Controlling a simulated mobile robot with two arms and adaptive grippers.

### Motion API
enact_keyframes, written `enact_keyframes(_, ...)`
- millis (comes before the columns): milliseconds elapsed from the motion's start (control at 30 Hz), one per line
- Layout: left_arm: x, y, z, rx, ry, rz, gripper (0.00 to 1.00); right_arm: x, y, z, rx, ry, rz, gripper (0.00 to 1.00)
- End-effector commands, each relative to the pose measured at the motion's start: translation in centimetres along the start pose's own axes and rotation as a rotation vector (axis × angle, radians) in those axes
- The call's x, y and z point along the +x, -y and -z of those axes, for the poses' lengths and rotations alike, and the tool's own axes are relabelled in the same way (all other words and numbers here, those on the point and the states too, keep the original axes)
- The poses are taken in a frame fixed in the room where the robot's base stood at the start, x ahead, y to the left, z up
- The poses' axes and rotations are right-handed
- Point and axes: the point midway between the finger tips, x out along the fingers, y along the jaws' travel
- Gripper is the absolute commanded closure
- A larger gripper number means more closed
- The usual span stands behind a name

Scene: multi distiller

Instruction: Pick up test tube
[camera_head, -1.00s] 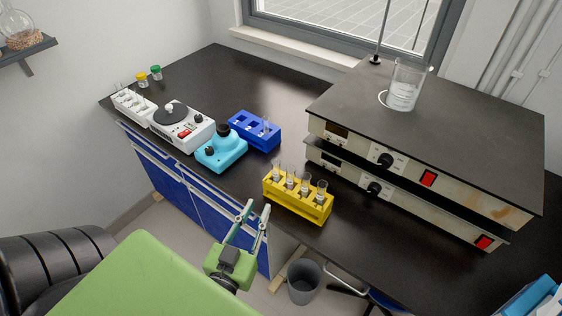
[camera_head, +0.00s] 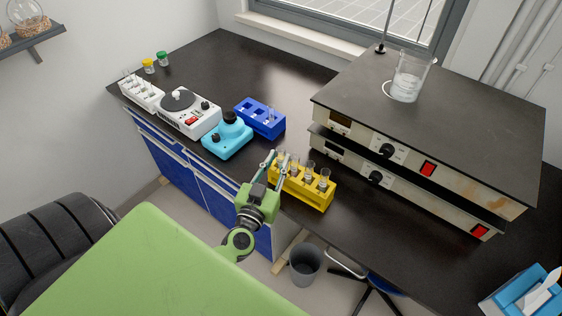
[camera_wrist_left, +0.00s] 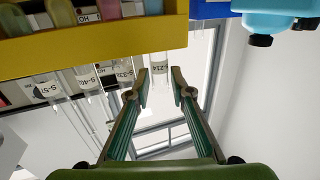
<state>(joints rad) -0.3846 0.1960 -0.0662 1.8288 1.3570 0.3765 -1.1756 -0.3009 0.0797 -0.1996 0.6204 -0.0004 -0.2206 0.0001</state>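Several clear test tubes with white labels stand upright in a yellow rack (camera_head: 303,194) at the counter's front edge. My left gripper (camera_head: 275,161) is at the rack's left end, by the leftmost tube. In the left wrist view, the gripper (camera_wrist_left: 160,86) is open. The end test tube (camera_wrist_left: 159,64), with its label, shows between the fingertips with gaps on both sides. Whether the fingers touch it cannot be told. The other tubes (camera_wrist_left: 87,78) stand to its left in that view, below the yellow rack (camera_wrist_left: 100,45). My right gripper is not in view.
A blue rack (camera_head: 260,118), a cyan device (camera_head: 227,138) and a white stirrer (camera_head: 185,115) stand left of the yellow rack. Stacked hotplates (camera_head: 440,125) with a beaker (camera_head: 409,77) stand close to its right. A blue tissue box (camera_head: 520,297) is at bottom right.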

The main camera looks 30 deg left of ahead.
Motion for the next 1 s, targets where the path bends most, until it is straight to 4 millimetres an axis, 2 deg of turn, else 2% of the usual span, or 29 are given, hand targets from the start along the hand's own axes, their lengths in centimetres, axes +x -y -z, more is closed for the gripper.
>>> enact_keyframes(267, 0.4, 0.0, 0.0, -0.001, 0.001, 0.0, 0.79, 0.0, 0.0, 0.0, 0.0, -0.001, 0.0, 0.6)
enact_keyframes(367, 0.4, 0.0, 0.0, -0.001, 0.001, 0.0, 1.0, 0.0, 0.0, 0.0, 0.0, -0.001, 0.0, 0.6)
enact_keyframes(700, 0.4, 0.0, 0.1, -0.001, 0.001, 0.0, 1.0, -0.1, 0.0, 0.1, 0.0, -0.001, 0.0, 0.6)
enact_keyframes(867, 0.3, 0.0, 1.9, -0.005, 0.001, 0.002, 1.0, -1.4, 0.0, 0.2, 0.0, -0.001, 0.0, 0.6)
enact_keyframes(1000, 0.3, 0.0, 4.8, -0.004, 0.0, 0.004, 1.0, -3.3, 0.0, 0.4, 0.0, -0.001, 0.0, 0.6)
